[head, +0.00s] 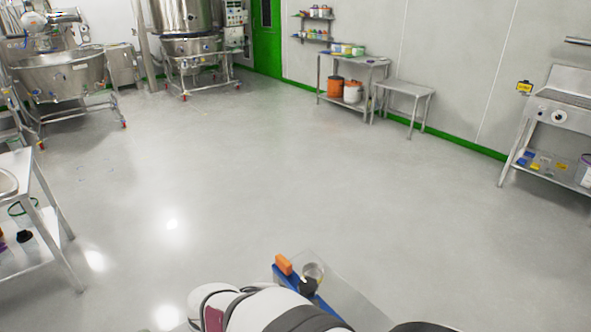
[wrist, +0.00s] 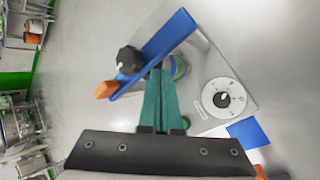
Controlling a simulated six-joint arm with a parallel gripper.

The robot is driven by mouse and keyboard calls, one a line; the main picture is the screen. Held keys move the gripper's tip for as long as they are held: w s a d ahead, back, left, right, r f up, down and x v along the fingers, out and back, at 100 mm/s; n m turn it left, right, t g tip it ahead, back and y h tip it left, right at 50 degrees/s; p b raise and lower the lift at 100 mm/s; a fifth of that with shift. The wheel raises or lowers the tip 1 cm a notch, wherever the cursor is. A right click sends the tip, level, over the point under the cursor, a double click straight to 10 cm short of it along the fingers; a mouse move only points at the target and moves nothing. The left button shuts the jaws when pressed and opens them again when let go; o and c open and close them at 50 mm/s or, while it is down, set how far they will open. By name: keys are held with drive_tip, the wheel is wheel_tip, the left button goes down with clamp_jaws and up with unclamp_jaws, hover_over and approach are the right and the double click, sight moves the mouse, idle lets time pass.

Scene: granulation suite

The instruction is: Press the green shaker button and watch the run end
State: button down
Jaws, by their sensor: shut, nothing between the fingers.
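The shaker (wrist: 225,65) is a grey box seen from above in the wrist view. It has a blue bar (wrist: 165,45) with a black knob and an orange end, and a white dial (wrist: 224,98) with a black pointer knob. A small green spot (wrist: 186,123), perhaps the green button, shows just right of my fingers, partly hidden. My gripper (wrist: 160,72) has teal fingers shut together with nothing between them; their tips overlap the blue bar in the picture. I cannot tell whether they touch anything. In the head view the shaker (head: 345,298) is partly hidden by my arm.
A blue square (wrist: 247,134) lies beside the dial. Open grey floor (head: 220,180) fills the middle of the room. A steel table (head: 30,245) is at left, steel vessels (head: 70,75) at back left, and benches (head: 405,90) along the right wall.

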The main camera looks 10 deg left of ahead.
drive_tip(key=a+f+n+t+y, duration=0.2)
drive_tip(key=a+n, duration=0.5)
drive_tip(key=a, duration=0.5)
drive_tip(key=shift+w+a+f+n+y, duration=0.3)
drive_tip(key=shift+f+n+y, duration=0.1)
drive_tip(key=shift+f, duration=0.35)
drive_tip(key=shift+f, duration=4.4)
drive_tip(key=shift+f, duration=0.4)
drive_tip(key=shift+f, duration=0.45)
drive_tip(key=shift+r, duration=0.9)
